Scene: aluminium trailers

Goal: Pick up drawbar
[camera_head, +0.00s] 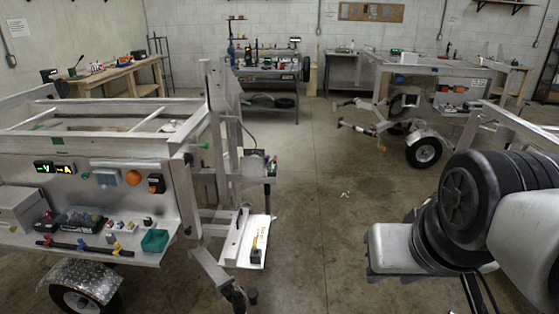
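A slanted aluminium bar (212,268), which looks like the drawbar, runs down from the front of the near left trailer (120,170). Its lower end has a dark fitting (237,296) close to the floor at the bottom of the picture. A second trailer (440,67) at the back right also has low bars with dark ends (363,128) reaching left. I cannot tell which one is meant. My gripper is not in view, and a bulky black and white part fills the right edge, probably my own arm.
A pale plate (248,242) carrying a small black block sticks out beside the near trailer's post. Workbenches (130,78) line the back left, with a cluttered grey table (270,72) at the back middle. The concrete floor (325,220) between the trailers is mostly clear.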

